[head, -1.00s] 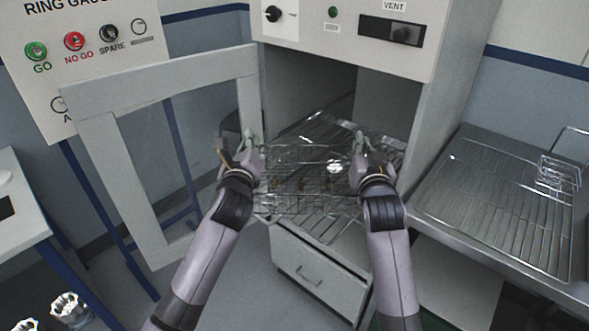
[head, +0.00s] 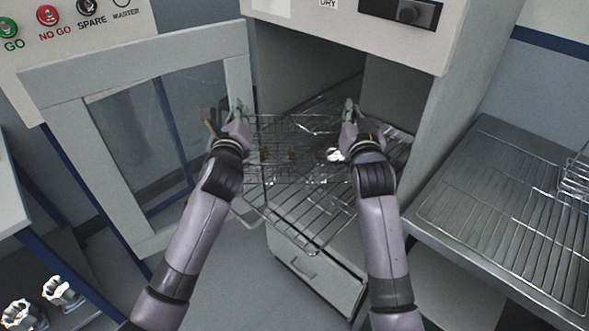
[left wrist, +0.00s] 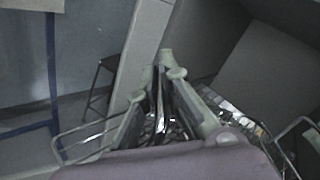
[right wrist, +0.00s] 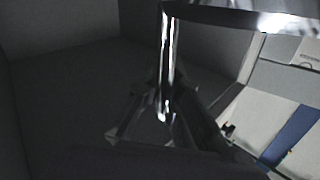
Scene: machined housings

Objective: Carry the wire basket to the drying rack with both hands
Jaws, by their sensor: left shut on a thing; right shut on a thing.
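The wire basket (head: 283,176) is an open mesh box in front of the open cabinet's mouth, over a pulled-out wire shelf. A shiny piece (head: 333,155) and small brownish pieces show inside it. My left gripper (head: 238,112) is shut at the basket's left end, and my right gripper (head: 348,108) is shut at its right end. The wrist views show fingers of the left (left wrist: 166,72) and right (right wrist: 165,105) grippers close together, the right one dark. I cannot tell whether the basket touches the shelf. The drying rack (head: 500,225) is the wire grid on the right metal bench.
The cabinet door (head: 90,150) stands open at left. The cabinet's right wall (head: 440,120) stands between the basket and the bench (head: 480,150). Another wire basket (head: 575,180) sits at the rack's far right, cut off by the picture. The rack's left part is bare.

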